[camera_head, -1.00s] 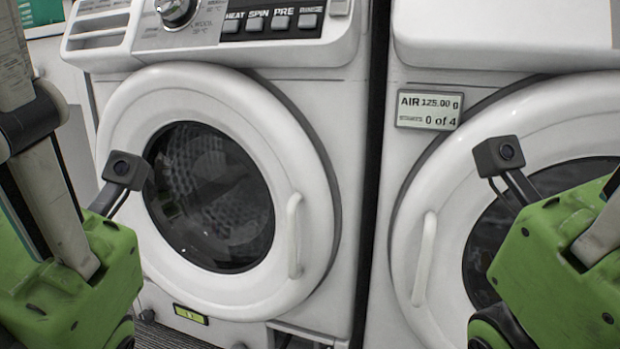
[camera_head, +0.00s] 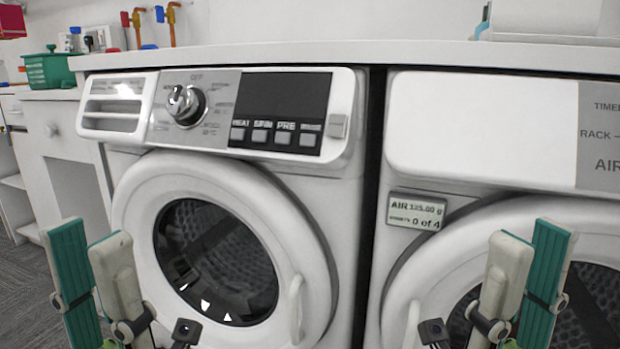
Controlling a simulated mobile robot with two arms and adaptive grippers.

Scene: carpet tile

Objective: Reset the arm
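My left gripper (camera_head: 90,238) stands at the lower left with its fingers pointing up, in front of the left washing machine. Its cream and teal fingers appear apart, with nothing between them. My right gripper (camera_head: 532,236) stands at the lower right, also fingers up, in front of the right machine's round door. Its fingers show a gap and hold nothing. A small black camera of mine shows beside each gripper at the bottom edge. Most of both arms is out of view.
The left washing machine (camera_head: 345,190) has a shut round door, a knob (camera_head: 186,104) and buttons. A white countertop (camera_head: 300,57) runs above. A green basket (camera_head: 48,68) and coloured taps (camera_head: 137,28) are at left.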

